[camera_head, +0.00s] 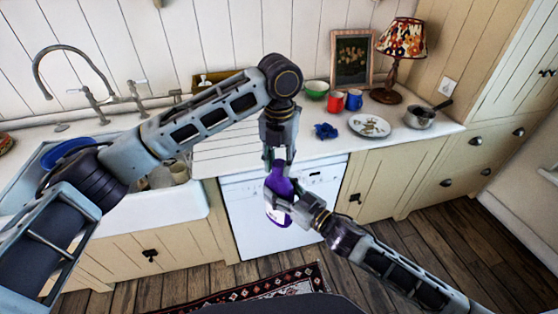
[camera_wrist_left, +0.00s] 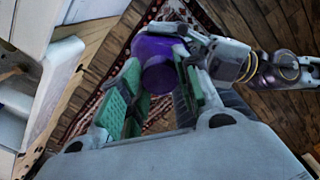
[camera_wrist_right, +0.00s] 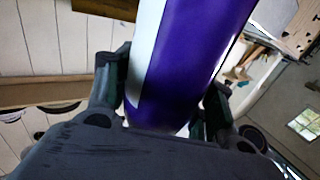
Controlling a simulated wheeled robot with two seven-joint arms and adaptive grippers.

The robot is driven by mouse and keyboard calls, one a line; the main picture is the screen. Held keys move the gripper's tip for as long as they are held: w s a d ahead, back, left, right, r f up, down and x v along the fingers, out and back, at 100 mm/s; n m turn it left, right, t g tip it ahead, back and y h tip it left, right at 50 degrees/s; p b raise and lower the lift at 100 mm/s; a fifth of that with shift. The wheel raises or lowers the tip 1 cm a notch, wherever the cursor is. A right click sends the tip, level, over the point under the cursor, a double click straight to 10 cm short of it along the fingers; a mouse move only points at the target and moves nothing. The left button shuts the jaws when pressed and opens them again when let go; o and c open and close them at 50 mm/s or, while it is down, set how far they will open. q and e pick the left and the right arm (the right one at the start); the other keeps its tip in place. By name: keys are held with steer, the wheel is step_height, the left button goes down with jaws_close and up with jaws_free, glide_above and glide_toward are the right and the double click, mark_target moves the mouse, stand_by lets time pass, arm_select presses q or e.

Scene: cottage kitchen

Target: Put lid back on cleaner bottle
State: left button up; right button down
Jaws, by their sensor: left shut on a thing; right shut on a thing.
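The cleaner bottle (camera_head: 273,211), purple with a white part, is held roughly upright in front of the white dishwasher. My right gripper (camera_head: 286,207) is shut around its body from the right. The bottle fills the middle of the right wrist view (camera_wrist_right: 195,50), between the fingers. My left gripper (camera_head: 279,163) points down from above, over the bottle's top. It is shut on a purple round piece, the lid (camera_wrist_left: 158,73), seen between the green finger pads in the left wrist view. The lid is at the bottle's top; whether it is seated or just above is hidden.
The dishwasher (camera_head: 306,228) stands behind the bottle. The counter (camera_head: 290,158) carries a plate (camera_head: 369,125), a blue cloth-like item (camera_head: 326,131), red and blue mugs, a green bowl, a pan and a lamp. The sink (camera_head: 160,212) is at left. A patterned rug (camera_head: 255,289) lies below.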

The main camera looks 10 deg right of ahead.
arm_select(q)
steer(key=m, duration=0.6)
steer(key=shift+w+m, duration=0.1)
steer(key=shift+m, duration=0.3)
steer(key=o, duration=0.6)
steer(key=shift+r, duration=0.1)
steer(key=shift+r, duration=2.15)
steer(key=shift+r, duration=0.1)
steer(key=shift+c, duration=0.2)
